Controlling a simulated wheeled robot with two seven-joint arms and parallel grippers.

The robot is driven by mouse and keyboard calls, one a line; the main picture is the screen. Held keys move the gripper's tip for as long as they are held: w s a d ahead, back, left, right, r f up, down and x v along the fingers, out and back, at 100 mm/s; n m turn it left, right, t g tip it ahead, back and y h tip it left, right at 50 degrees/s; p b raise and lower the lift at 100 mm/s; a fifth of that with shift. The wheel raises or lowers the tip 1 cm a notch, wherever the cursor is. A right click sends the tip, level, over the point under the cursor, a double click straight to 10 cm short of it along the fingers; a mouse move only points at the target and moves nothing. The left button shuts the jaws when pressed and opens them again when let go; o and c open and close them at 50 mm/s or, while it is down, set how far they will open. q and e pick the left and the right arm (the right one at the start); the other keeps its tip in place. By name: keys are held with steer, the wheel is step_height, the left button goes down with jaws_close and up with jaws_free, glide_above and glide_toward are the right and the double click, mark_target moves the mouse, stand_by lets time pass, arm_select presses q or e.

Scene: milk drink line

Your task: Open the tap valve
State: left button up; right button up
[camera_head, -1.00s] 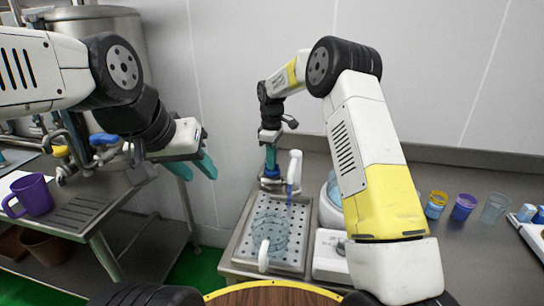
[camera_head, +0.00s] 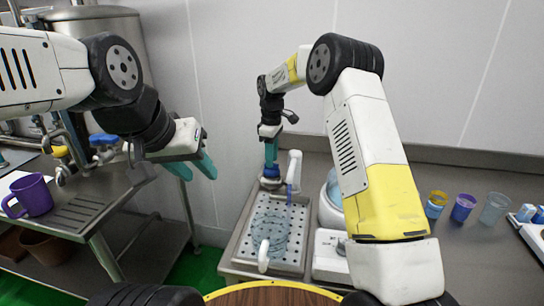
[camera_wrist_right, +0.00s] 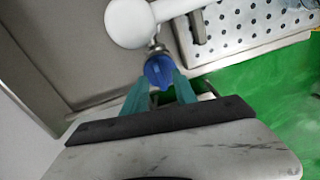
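The tap has a white spout (camera_head: 294,170) above a perforated drip tray (camera_head: 240,254). Its blue valve knob (camera_head: 270,171) is at the tap's back left, and it shows in the right wrist view (camera_wrist_right: 158,70). My right gripper (camera_head: 271,158) reaches down over the knob. In the right wrist view, its teal fingertips (camera_wrist_right: 161,77) lie on both sides of the knob and appear to touch it. The white tap body (camera_wrist_right: 130,22) is just beyond. My left gripper (camera_head: 196,170) is open and empty, in the air at the left.
A clear vessel (camera_head: 270,232) stands on the drip tray. A white machine (camera_head: 328,258) stands right of it. Several cups, including a purple one (camera_head: 463,208), stand on the right counter. A purple mug (camera_head: 33,196) is on the left table. Green floor shows between the tables.

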step_height(320, 180, up, 6)
steer(key=shift+r, duration=0.1)
stand_by(0.4)
steer(key=shift+n, duration=0.7)
steer(key=shift+f, duration=4)
jaws_close()
